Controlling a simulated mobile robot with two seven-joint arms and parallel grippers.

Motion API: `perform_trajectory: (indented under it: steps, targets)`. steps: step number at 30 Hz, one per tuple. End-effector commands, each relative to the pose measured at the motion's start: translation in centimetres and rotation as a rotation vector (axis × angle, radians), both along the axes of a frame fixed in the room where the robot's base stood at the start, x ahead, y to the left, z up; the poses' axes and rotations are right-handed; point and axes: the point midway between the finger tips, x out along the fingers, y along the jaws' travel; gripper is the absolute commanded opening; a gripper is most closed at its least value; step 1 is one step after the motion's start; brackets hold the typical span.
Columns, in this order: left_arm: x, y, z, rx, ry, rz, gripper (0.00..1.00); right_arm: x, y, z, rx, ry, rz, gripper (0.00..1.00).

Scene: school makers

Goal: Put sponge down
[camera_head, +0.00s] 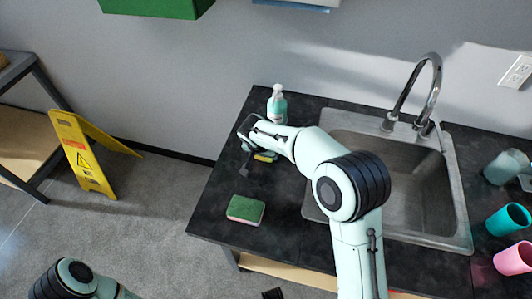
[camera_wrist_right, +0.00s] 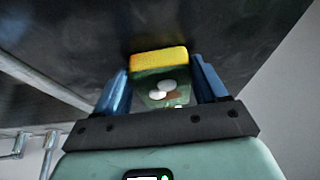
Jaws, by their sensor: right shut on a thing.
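My right gripper (camera_head: 247,150) is over the back left part of the dark counter, close to the soap bottle. It is shut on a yellow and green sponge (camera_head: 265,157), partly hidden by the gripper in the head view. In the right wrist view the sponge's yellow edge (camera_wrist_right: 160,62) shows between the blue fingers of the right gripper (camera_wrist_right: 163,85), close to the dark surface; whether it touches is unclear. A second sponge (camera_head: 246,208), green side up, lies flat nearer the counter's front left edge. A dark tip (camera_head: 272,293) at the bottom edge may be my left gripper, mostly cut off.
A soap bottle (camera_head: 277,104) stands behind the right gripper. A metal sink (camera_head: 455,190) with a tall faucet (camera_head: 432,90) is to the right, with a teal cup (camera_head: 508,220) and a pink cup (camera_head: 513,259) beyond it. The counter around the second sponge is clear.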

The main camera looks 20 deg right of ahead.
Motion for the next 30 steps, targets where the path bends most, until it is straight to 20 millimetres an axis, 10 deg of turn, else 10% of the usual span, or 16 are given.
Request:
perform_trajectory:
  steps: [8,9,11,23,30]
  targets:
    - [0.1,0.1,-0.2,0.002,-0.004,0.002,0.43,0.0,0.0,-0.2,-0.001,-0.001,0.000,0.52]
    - [0.2,0.1,-0.2,0.002,-0.007,0.002,0.43,0.0,-0.1,-0.2,-0.001,-0.001,0.000,0.78]
    - [0.2,0.1,-0.1,0.001,-0.006,0.002,0.43,0.0,-0.1,-0.1,0.000,-0.001,-0.001,0.97]
    - [0.1,0.0,0.4,0.000,-0.001,0.000,0.43,0.0,-0.1,0.5,0.000,-0.001,-0.001,0.97]
    - [0.0,0.0,0.4,0.001,0.002,0.000,0.43,-1.3,1.1,4.6,0.001,-0.006,0.002,0.97]
